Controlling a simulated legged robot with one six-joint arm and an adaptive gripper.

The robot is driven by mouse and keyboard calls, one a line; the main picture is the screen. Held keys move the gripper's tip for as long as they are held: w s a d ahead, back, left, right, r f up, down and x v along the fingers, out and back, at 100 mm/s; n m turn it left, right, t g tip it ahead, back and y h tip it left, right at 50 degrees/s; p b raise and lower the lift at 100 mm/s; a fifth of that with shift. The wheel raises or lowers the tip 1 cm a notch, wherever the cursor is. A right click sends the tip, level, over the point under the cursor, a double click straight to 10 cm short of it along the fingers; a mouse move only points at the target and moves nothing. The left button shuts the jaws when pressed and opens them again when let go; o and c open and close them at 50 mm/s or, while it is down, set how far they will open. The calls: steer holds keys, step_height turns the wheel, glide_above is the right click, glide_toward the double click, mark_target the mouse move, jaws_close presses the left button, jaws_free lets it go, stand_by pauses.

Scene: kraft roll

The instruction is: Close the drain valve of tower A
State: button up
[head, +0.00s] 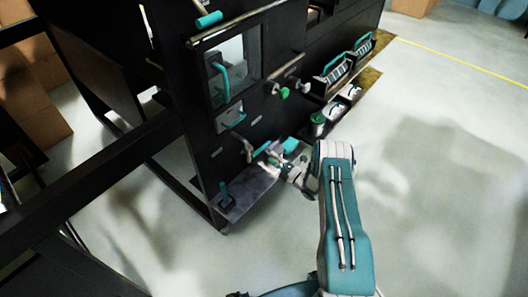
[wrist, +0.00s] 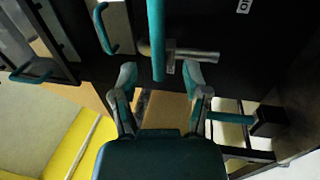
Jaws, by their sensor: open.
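In the wrist view a straight teal valve lever (wrist: 156,42) stands upright in the picture, in front of a short metal pipe (wrist: 190,53) on the black panel. My gripper (wrist: 160,76) is open. Its two fingertips are on either side of the lever's lower end, with gaps showing and nothing gripped. In the head view my gripper (head: 272,160) is low at the black cabinet's front, above the grey ledge (head: 248,190); my arm partly hides this area. No label for tower A is readable.
The black cabinet (head: 188,130) carries a teal door handle (head: 220,80), a green knob (head: 284,92) and a teal-ended bar (head: 208,19). Trays with teal handles (head: 332,72) are farther right. The floor (head: 430,170) is clear.

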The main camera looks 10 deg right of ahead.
steer(key=v, duration=0.5)
steer(key=shift+s+d+f, duration=0.1)
steer(key=shift+s+d, duration=0.05)
steer(key=shift+s, duration=0.05)
steer(key=w+d+r+m+g+h, duration=0.1)
steer(key=w+r+m+h, duration=0.15)
steer(key=w+r, duration=0.4)
steer(key=w+d+r+m+h, duration=0.1)
steer(key=w+r+m+h, duration=0.2)
steer(key=r, duration=0.7)
steer(key=s+r+m+g+h, duration=0.1)
steer(key=s+r+m+h, duration=0.2)
steer(key=r, duration=0.7)
steer(key=s+r+m+g+h, duration=0.1)
steer(key=s+r+m+h, duration=0.2)
steer(key=r, duration=0.6)
steer(key=s+a+r+m+g+h, duration=0.1)
steer(key=s+a+r+m+g, duration=0.1)
steer(key=s+r+m, duration=0.35)
steer(key=s+a+r+m+g+h, duration=0.1)
steer(key=s+a+r+m+g, duration=0.15)
steer(key=s, duration=0.65)
steer(key=s+a+m+g+y, duration=0.1)
steer(key=s+a+m, duration=0.2)
steer(key=s, duration=0.8)
steer(key=s+a+m+g, duration=0.2)
steer(key=s+a+m, duration=0.1)
steer(key=s, duration=0.9)
steer(key=shift+a+y, duration=0.35)
steer(key=shift+a, duration=0.1)
